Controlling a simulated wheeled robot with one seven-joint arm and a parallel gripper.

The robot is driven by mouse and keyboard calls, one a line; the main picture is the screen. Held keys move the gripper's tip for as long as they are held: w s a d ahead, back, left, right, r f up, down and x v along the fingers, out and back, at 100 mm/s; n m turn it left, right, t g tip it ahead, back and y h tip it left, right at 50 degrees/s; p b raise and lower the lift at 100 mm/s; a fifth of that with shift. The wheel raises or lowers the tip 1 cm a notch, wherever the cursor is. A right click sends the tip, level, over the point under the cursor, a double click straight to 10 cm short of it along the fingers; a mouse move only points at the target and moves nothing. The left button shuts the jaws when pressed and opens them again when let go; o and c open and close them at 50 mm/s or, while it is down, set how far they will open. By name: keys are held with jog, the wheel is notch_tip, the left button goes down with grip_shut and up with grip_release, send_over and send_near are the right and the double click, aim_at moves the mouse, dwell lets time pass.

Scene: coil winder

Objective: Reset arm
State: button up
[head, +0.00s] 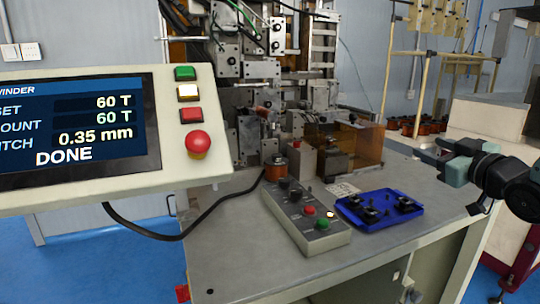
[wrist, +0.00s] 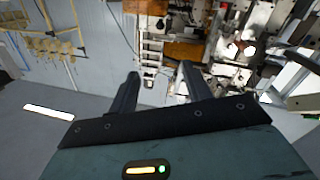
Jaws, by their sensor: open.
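My gripper (head: 428,150) is at the right of the head view, on my dark arm coming in from the right edge. It is above the right side of the grey worktable (head: 235,247), apart from everything on it. In the wrist view its two dark fingers (wrist: 157,90) stand apart with nothing between them.
A blue tray (head: 412,218) with several black parts lies on the table, right of a grey control box (head: 325,240) with buttons. An amber guard (head: 362,145) stands behind them. Yellowish racks (head: 388,75) stand by the back wall. The table's front right is clear.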

jog(key=s+a+f+g+h+p, duration=0.1)
jog(key=s+a+f+g, duration=0.4)
jog(key=a, duration=0.4)
jog(key=s+a+f+g, duration=0.5)
jog(key=s+a, duration=0.1)
jog(key=a, duration=0.2)
jog(key=s+a+f+g+h, duration=0.1)
jog(key=s+a+g, duration=0.1)
jog(key=s, duration=0.9)
jog(key=s+a+f+n+g+h+p, duration=0.1)
jog(key=s+a+g, duration=0.2)
jog(key=s, duration=0.7)
jog(key=g, duration=0.2)
jog(key=shift+s+f+g, duration=0.3)
jog(key=shift+s+f, duration=0.1)
jog(key=shift+d, duration=0.1)
